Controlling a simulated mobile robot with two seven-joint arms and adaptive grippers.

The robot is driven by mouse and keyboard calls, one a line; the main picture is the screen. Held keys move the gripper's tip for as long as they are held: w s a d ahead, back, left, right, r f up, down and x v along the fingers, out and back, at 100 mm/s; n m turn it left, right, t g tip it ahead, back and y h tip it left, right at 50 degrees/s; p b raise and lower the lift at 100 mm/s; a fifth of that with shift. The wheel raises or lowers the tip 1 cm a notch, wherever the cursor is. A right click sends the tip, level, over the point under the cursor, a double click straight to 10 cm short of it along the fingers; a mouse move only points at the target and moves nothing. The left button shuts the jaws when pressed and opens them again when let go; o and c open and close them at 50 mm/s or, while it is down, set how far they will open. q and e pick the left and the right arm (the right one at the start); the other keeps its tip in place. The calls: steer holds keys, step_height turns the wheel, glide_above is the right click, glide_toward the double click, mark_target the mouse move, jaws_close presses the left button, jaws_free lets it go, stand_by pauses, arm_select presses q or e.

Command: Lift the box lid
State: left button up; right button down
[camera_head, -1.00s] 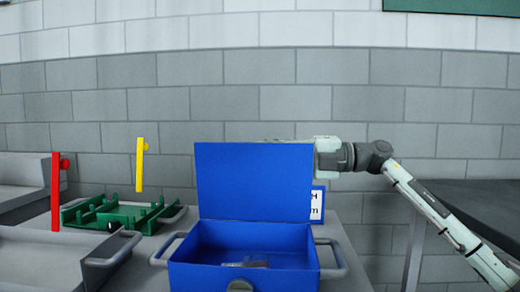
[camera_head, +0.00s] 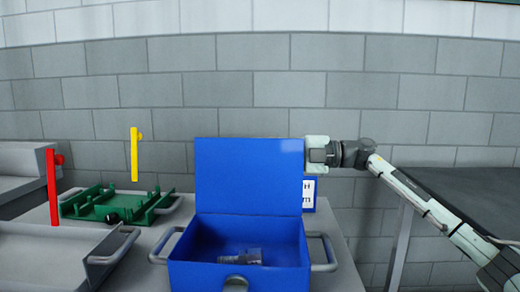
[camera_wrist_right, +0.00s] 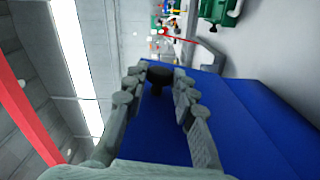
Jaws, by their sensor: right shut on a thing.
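The blue box (camera_head: 200,276) stands open on the grey table in the head view. Its blue lid (camera_head: 250,176) stands about upright at the back edge. My right gripper (camera_head: 308,153) is at the lid's upper right edge, its fingertips partly hidden behind the lid. In the right wrist view, my right gripper (camera_wrist_right: 159,78) has its fingers closed around a dark piece (camera_wrist_right: 158,76) against the blue lid (camera_wrist_right: 225,115). A grey metallic object (camera_head: 242,257) lies inside the box. My left gripper is not in view.
A green tray (camera_head: 90,206) and a grey tray (camera_head: 40,258) sit left of the box. A yellow upright piece (camera_head: 134,155) and a red one (camera_head: 52,186) stand there. A small white sign (camera_head: 309,194) is behind the lid's right edge. A brick wall rises behind.

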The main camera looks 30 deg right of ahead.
stand_by(0.5)
steer(key=c, duration=1.2)
jaws_free()
steer(key=shift+d, duration=0.1)
steer(key=v, duration=1.1)
steer(key=shift+s+d, duration=0.25)
steer(key=shift+d, duration=0.05)
